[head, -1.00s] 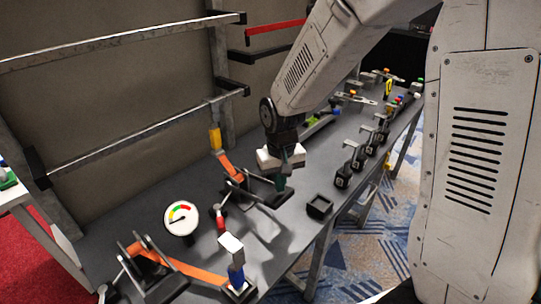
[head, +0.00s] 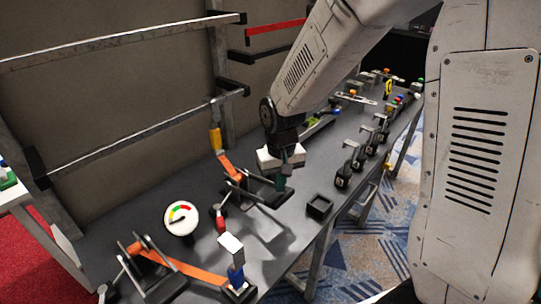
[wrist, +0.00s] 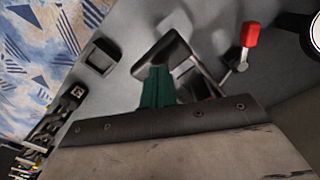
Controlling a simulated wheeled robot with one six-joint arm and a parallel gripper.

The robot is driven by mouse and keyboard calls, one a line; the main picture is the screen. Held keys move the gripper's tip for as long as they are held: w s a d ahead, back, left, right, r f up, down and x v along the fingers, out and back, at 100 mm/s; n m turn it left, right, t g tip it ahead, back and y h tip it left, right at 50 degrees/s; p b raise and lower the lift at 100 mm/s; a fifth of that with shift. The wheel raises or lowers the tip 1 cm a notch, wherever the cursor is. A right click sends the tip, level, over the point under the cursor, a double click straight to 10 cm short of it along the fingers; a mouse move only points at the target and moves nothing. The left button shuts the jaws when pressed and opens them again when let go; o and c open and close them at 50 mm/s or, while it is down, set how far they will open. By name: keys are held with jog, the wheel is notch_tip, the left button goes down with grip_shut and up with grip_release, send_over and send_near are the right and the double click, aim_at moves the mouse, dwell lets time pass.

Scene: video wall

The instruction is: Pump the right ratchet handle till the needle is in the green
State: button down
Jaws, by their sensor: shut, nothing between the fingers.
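The right ratchet (head: 238,186) is a dark metal frame on the bench, with an orange strap (head: 229,166) leading to a yellow fitting. My gripper (head: 281,184) is just to its right, low over the bench, with teal fingers shut and empty. In the wrist view the fingers (wrist: 155,88) are beside a dark bracket (wrist: 168,50); I cannot tell whether they touch it. A red-tipped lever (head: 221,221) lies in front of the ratchet and also shows in the wrist view (wrist: 250,35). The white gauge (head: 181,218) has coloured bands; its needle appears outside the green, though small.
A small open black tray (head: 319,207) is at the bench's right edge. Several clamps (head: 343,178) line the edge behind it.

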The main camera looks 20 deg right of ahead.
jog(key=shift+f, duration=0.1)
jog(key=shift+f, duration=4.85)
notch_tip(320, 180, up, 10)
jog(key=shift+s, duration=0.45)
jog(key=s+d+r, duration=0.3)
jog(key=s+r, duration=0.6)
jog(key=s, duration=0.2)
jog(key=s+d+r+t, duration=0.1)
jog(key=s+d+r, duration=0.2)
jog(key=s+r, duration=0.6)
jog(key=shift+s+d+r, duration=0.15)
jog(key=shift+s+r, duration=0.1)
jog(key=shift+s, duration=0.95)
